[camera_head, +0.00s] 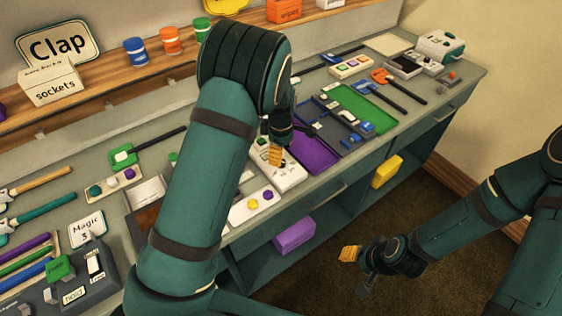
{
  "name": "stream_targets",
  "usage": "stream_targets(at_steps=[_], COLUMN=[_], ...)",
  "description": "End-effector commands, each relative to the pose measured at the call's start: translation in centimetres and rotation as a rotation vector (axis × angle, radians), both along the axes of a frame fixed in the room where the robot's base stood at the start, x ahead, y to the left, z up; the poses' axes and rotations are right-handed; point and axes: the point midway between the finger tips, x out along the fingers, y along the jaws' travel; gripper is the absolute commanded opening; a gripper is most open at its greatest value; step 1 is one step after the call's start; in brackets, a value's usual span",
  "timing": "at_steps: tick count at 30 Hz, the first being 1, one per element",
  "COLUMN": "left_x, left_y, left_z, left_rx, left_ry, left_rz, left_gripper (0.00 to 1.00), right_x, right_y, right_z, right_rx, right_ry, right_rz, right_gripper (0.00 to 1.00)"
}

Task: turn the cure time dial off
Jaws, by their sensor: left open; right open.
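My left gripper (276,154) is over the worktop, with its orange fingertip pad just above or against a white device (291,178). The device has a printed face, and my gripper and forearm hide part of it. I cannot make out a dial labelled cure time; one may be on this device, behind the gripper. Whether the fingers touch the device is unclear. The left gripper is open, with nothing seen in it. My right gripper (352,256) is open and empty, low in front of the bench and away from the worktop.
A white panel with purple and yellow knobs (253,205) lies left of the device. A purple tray (312,157) and a green tray (368,108) lie to its right. A dark switch box (75,285) stands front left. The floor before the bench is clear.

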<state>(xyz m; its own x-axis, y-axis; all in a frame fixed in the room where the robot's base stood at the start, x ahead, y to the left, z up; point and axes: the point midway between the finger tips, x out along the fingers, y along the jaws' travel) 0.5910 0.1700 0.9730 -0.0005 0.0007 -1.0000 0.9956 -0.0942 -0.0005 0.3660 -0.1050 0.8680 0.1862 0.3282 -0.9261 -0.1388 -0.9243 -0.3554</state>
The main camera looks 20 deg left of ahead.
Motion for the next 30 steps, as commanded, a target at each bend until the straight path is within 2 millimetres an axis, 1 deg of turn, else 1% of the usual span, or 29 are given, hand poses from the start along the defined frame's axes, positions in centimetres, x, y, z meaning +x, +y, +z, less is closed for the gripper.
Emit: stream_targets(at_steps=[1,3,9,13,20,21,23,24,26,27,30], left_x=[-0.1,-0.1,0.0,0.0,0.0,0.0,0.0,0.0,0.0,0.0,0.0], left_y=[0.0,0.0,0.0,0.0,-0.1,-0.1,-0.1,-0.1,-0.1,-0.1,-0.1], left_z=[-1.0,-2.1,-4.0,-4.5,-4.5,-4.5,-4.5,-4.5,-4.5,-4.5,-4.4], left_rx=[0.000,-0.001,0.000,-0.001,-0.001,-0.001,-0.001,-0.001,-0.001,-0.001,-0.001], left_ry=[0.003,0.002,0.000,-0.001,-0.002,-0.002,-0.001,-0.001,-0.001,-0.001,-0.002], left_rz=[-0.001,0.000,-0.001,-0.001,-0.001,-0.001,-0.001,-0.001,-0.001,-0.001,-0.001], left_gripper=[0.61,0.61,0.61,0.61,0.61,0.60,0.39,0.25,0.04,0.00,0.00], right_x=[0.0,0.0,0.0,0.0,0.0,0.0,0.0,0.0,0.0,0.0,0.0], right_y=[0.0,0.0,0.0,0.0,0.0,0.0,0.0,0.0,0.0,0.0,0.0], right_z=[-0.1,-0.2,-0.3,-0.3,-0.3,-0.3,-0.3,-0.3,-0.3,-0.3,-0.3], right_rx=[0.000,0.000,-0.001,-0.001,-0.001,-0.001,-0.001,-0.001,-0.001,-0.001,-0.001], right_ry=[0.000,0.000,0.000,0.000,0.000,0.000,0.000,0.000,0.000,0.000,0.000], right_rz=[0.000,0.000,0.000,0.000,0.000,0.000,0.000,0.000,0.000,0.000,0.000], right_gripper=[0.47,0.47,0.47,0.47,0.47,0.47,0.47,0.47,0.47,0.47,0.47])
